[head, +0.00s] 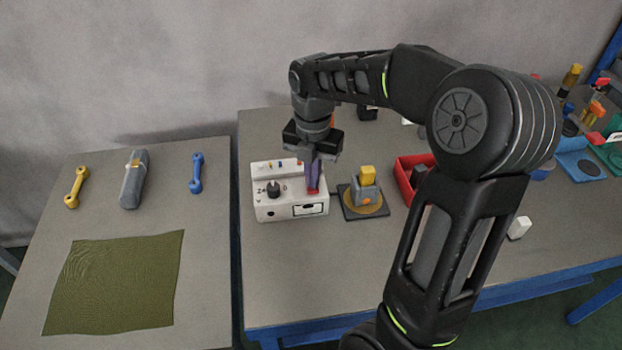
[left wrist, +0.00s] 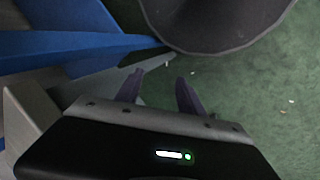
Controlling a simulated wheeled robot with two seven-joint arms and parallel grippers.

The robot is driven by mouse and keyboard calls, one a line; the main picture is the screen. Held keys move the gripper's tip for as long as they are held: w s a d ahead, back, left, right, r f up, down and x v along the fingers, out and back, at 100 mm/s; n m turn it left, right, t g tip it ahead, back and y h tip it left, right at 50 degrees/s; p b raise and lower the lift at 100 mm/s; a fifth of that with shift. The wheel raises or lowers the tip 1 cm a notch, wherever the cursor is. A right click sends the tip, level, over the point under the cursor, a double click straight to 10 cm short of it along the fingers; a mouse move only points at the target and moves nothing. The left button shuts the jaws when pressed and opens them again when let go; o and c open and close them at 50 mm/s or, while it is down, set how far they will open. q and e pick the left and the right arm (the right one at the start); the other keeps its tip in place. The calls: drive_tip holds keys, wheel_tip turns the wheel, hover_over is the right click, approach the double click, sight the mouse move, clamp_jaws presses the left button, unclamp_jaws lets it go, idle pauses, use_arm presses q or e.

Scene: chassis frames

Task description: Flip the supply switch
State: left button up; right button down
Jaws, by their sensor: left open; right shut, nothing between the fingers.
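A white box (head: 270,208) stands on the right-hand table, with a black knob (head: 273,188) on its top and small coloured parts along its raised back. A red switch part (head: 313,191) shows at the right of its top. My right gripper (head: 313,186) points down over this red part with its purple fingers shut and nothing between them. The fingertips are at or just above the red part; I cannot tell whether they touch. My left gripper (left wrist: 160,90) is open and empty in the left wrist view, above the green floor. It is not in the head view.
A grey and yellow device (head: 367,187) on a dark base stands just right of the box. A red bin (head: 403,178) is further right, partly behind my right arm. The left table holds wrenches, a grey case (head: 134,180) and an olive cloth (head: 115,283). A blue table frame (left wrist: 80,42) is near my left gripper.

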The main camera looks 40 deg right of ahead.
drive_tip(key=shift+r+p, duration=2.15)
drive_tip(key=shift+r, duration=0.9)
